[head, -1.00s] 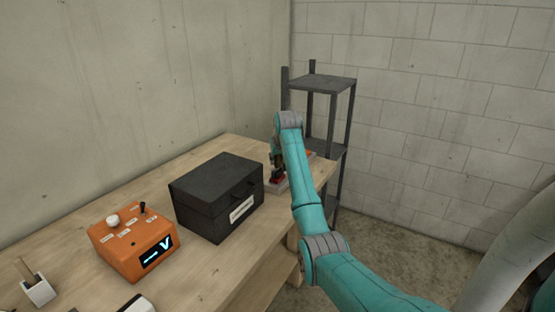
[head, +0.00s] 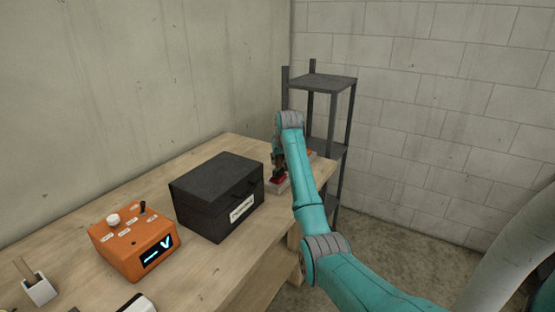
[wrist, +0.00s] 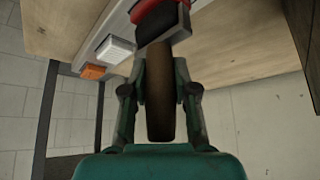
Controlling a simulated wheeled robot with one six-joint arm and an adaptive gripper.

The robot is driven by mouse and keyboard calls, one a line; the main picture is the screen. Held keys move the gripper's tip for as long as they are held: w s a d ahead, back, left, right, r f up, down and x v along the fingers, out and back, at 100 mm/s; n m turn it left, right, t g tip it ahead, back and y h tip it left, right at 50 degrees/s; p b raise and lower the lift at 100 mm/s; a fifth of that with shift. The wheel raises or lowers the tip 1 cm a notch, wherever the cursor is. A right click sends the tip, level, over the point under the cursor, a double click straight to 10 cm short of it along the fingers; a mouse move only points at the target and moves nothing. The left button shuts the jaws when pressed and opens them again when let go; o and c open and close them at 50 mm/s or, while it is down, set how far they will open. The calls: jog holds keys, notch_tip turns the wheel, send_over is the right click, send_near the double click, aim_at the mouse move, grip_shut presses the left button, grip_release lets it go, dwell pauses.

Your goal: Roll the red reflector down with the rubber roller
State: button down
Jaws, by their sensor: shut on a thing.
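My gripper (wrist: 161,78) is shut on the brown handle of the rubber roller (wrist: 160,110) in the wrist view. The roller's dark head (wrist: 161,22) is at the top of that view, over the red reflector (wrist: 138,9). Red shows on both sides of the head, which hides the middle; I cannot tell if they touch. In the head view, my gripper (head: 277,160) is at the far end of the bench, and the red reflector (head: 278,179) shows below it on a pale metal strip (head: 279,188).
A white block (wrist: 115,49) and an orange block (wrist: 92,72) sit along the strip. A black box (head: 215,195) stands left of my gripper on the wooden bench (head: 105,200). An orange meter (head: 133,247) is nearer. A dark shelf (head: 330,85) stands behind.

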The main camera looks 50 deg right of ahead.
jog(key=shift+w, duration=0.45)
jog(key=shift+s, duration=0.5)
jog(key=shift+w, duration=0.5)
dwell(0.3)
jog(key=shift+s, duration=0.5)
jog(key=shift+w, duration=0.5)
jog(key=shift+s+f, duration=0.1)
jog(key=shift+s, duration=0.15)
dwell(0.4)
jog(key=shift+r, duration=3.6)
